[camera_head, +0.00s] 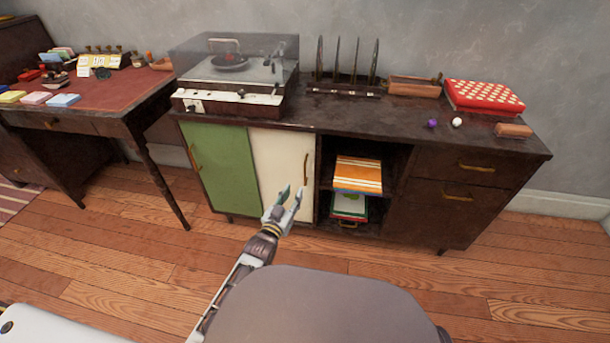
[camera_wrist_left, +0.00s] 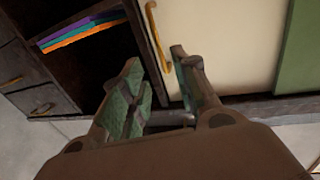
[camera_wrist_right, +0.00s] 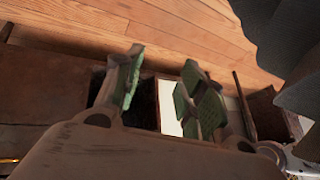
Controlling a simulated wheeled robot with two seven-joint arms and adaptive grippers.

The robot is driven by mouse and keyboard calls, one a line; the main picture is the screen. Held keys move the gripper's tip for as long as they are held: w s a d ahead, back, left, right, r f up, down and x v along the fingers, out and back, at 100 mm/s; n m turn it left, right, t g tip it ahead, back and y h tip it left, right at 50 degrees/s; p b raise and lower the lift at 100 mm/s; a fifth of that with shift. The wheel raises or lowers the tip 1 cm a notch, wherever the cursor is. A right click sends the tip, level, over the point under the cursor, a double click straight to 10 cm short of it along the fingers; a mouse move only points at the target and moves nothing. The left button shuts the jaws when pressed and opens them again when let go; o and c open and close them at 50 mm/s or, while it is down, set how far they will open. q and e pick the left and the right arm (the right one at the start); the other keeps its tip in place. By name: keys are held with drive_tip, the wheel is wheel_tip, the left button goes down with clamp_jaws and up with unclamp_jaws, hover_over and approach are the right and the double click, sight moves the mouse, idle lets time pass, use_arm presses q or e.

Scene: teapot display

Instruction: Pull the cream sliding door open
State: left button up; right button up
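The cream sliding door (camera_head: 278,168) stands in the sideboard front, between the green door on its left and an open shelf bay on its right. Its brass handle (camera_head: 306,170) is upright near the door's right edge. My left gripper (camera_head: 284,196) is in front of the lower part of the cream door, below the handle. In the left wrist view the cream door (camera_wrist_left: 228,40) and brass handle (camera_wrist_left: 158,38) lie beyond the fingertips; the fingers are apart with nothing between them. My right gripper (camera_wrist_right: 161,82) shows only in its own wrist view, open and empty.
The green door (camera_head: 220,163) is beside the cream one. The shelf bay holds an orange-striped stack (camera_head: 358,175). A record player (camera_head: 233,75) and a red dotted box (camera_head: 484,97) stand on the sideboard (camera_head: 345,108). A desk (camera_head: 95,100) is at left. Wooden floor lies in front.

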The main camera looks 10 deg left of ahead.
sight(305, 174)
use_arm(q)
drive_tip(key=shift+w+d+b, duration=0.4)
drive_tip(key=shift+w+b, duration=0.35)
drive_tip(key=shift+w, duration=1.15)
drive_tip(key=shift+w+d+b, duration=0.35)
drive_tip(key=shift+w+b, duration=0.4)
drive_tip(key=shift+w, duration=1.2)
drive_tip(key=shift+w+d+b, duration=0.4)
drive_tip(key=shift+w+b, duration=0.35)
drive_tip(key=shift+w, duration=1.15)
use_arm(e)
drive_tip(key=shift+t+y, duration=0.4)
drive_tip(key=f, duration=0.3)
drive_tip(key=a+f, duration=0.1)
drive_tip(key=f, duration=0.1)
drive_tip(key=shift+w+f, duration=0.3)
drive_tip(key=shift+f, duration=0.05)
use_arm(q)
clamp_jaws()
use_arm(e)
drive_tip(key=shift+s+f, duration=0.15)
drive_tip(key=shift+s, duration=0.15)
